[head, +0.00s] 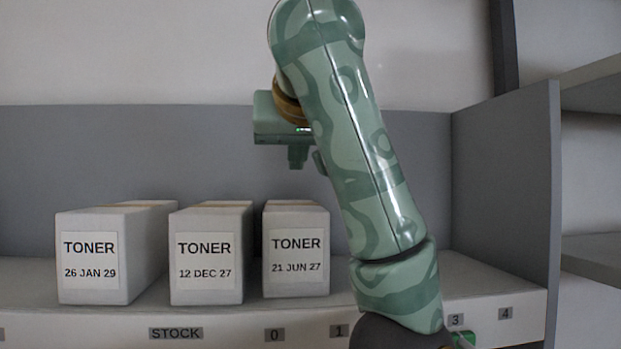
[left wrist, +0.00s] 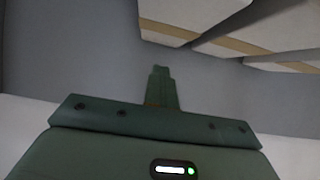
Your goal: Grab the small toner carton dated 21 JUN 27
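The small toner carton dated 21 JUN 27 (head: 296,249) is a white box with a label on its front. It stands on the shelf at the right end of a row of three, just left of my forearm. My left gripper (head: 298,165) hangs above and behind it, fingers down, apart from it. In the left wrist view its fingers (left wrist: 161,88) show together at the middle of the hand, with nothing seen between them. White cartons with tan tape show at that view's upper right; their dates are not visible. My right gripper is not seen.
Cartons dated 12 DEC 27 (head: 206,255) and 26 JAN 29 (head: 92,257) stand to the left on the shelf (head: 490,278), with narrow gaps between. A grey back panel (head: 130,150) rises behind them, and a grey side panel (head: 507,180) closes the right end.

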